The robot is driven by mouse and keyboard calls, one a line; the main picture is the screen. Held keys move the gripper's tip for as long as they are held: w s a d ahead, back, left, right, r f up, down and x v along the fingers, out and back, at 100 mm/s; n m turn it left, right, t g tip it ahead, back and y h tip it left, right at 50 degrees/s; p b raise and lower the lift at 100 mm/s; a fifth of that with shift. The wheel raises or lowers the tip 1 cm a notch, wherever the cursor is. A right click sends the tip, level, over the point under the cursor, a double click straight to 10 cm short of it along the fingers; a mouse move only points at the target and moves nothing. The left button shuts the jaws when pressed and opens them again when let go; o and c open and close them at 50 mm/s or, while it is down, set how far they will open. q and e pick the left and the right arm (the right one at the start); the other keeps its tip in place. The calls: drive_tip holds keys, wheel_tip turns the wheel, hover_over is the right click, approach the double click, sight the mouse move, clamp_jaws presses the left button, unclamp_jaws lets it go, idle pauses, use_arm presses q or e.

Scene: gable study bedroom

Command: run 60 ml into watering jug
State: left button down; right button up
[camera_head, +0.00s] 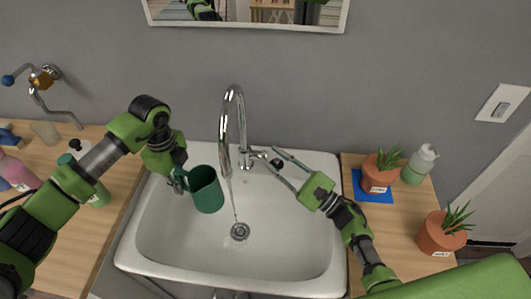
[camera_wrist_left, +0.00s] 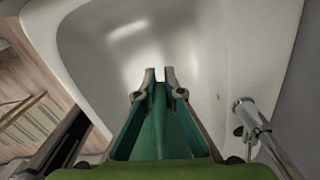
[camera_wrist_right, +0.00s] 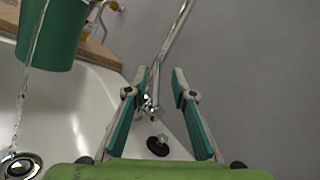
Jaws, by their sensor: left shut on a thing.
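The green watering jug (camera_head: 207,192) is upright over the left part of the sink; it also shows in the right wrist view (camera_wrist_right: 52,35). My left gripper (camera_head: 180,181) is shut on it at its left side. In the left wrist view the fingertips (camera_wrist_left: 159,75) are close together. Water runs from the chrome tap (camera_head: 226,128) in a thin stream (camera_head: 233,200), passing right of the jug and falling to the drain. My right gripper (camera_head: 265,156) is open by the tap's base and lever (camera_wrist_right: 151,106). Contact with the lever is unclear.
The white sink (camera_head: 180,245) has a drain (camera_head: 239,231) in its floor. Potted plants (camera_head: 380,172) (camera_head: 437,234) and a pale green bottle (camera_head: 419,164) stand on the right counter. Bottles (camera_head: 90,185) stand on the left counter. A mirror (camera_head: 250,24) hangs above.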

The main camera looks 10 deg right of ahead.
drive_tip(key=s+d, duration=0.6)
drive_tip(key=shift+s, duration=0.4)
use_arm(q)
drive_tip(key=shift+r, duration=0.1)
use_arm(e)
drive_tip(key=shift+d, duration=0.1)
use_arm(q)
drive_tip(key=s+d, duration=0.1)
drive_tip(key=d, duration=0.1)
drive_tip(key=s+d, duration=0.1)
drive_tip(key=d, duration=0.1)
drive_tip(key=s+d, duration=0.1)
drive_tip(key=d, duration=0.1)
drive_tip(key=shift+s+d, duration=0.25)
drive_tip(key=shift+s, duration=0.15)
drive_tip(key=shift+a, duration=0.1)
drive_tip(key=w+a, duration=0.1)
drive_tip(key=a, duration=0.1)
drive_tip(key=w+a, duration=0.1)
drive_tip(key=a, duration=0.1)
drive_tip(key=w+a, duration=0.2)
drive_tip(key=shift+a, duration=0.2)
drive_tip(key=shift+s, duration=0.1)
